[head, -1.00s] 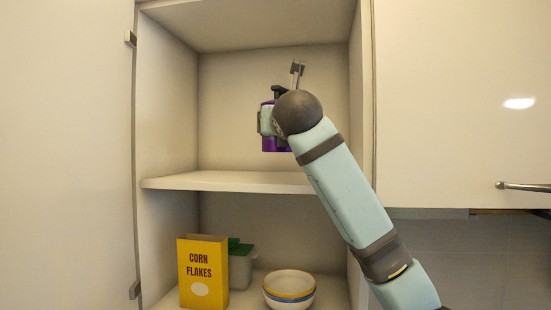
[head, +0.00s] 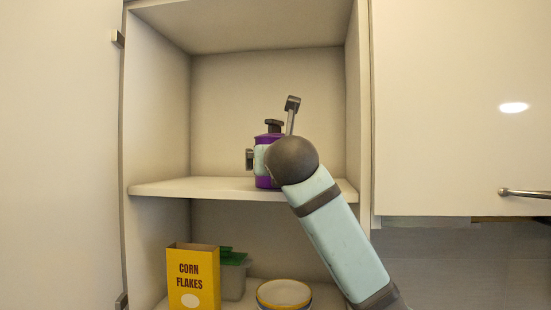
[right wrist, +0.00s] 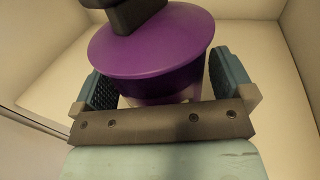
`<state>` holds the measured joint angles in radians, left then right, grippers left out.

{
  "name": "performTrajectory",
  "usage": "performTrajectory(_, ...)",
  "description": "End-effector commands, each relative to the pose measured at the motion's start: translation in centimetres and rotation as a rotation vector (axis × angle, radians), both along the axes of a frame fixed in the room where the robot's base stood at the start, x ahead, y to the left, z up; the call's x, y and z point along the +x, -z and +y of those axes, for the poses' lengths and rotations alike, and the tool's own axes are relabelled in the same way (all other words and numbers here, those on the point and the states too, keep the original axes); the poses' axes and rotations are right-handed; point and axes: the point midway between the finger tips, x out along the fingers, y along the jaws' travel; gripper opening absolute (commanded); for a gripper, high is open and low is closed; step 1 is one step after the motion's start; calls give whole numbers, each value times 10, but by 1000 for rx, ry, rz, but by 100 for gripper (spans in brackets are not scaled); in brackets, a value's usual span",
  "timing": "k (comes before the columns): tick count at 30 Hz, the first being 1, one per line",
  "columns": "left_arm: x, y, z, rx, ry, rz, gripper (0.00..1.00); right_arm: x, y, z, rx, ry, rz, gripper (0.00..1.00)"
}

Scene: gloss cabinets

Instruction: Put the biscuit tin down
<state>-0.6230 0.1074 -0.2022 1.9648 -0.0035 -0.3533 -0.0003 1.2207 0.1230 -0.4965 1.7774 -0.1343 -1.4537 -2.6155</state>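The purple biscuit tin (head: 263,181), with a dark knob on its lid, stands upright on the cabinet's upper shelf (head: 165,188). Its base appears to rest on the shelf board. My right gripper (head: 262,160) is around the tin at its side, and the arm hides the tin's right part. In the right wrist view the purple lid (right wrist: 150,45) fills the middle. The two finger pads stand on either side of the tin, apart from its wall, so my right gripper (right wrist: 164,85) looks open. My left gripper is not in view.
A yellow corn flakes box (head: 192,278), a grey tub with a green lid (head: 233,277) and stacked bowls (head: 284,293) stand on the lower shelf. The upper shelf is clear to the left of the tin. A closed door with a handle (head: 525,192) is at right.

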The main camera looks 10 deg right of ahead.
Motion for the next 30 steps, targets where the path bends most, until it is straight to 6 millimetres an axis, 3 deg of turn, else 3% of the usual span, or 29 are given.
performTrajectory(10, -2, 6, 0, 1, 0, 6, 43, -4, -4, 1, 1, -1, -2, 100)
performTrajectory(24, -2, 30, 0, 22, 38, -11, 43, -96, -2, 8, 0, -1, -5, 100)
performTrajectory(30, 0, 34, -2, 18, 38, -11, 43, -117, -4, 10, 0, -1, -2, 100)
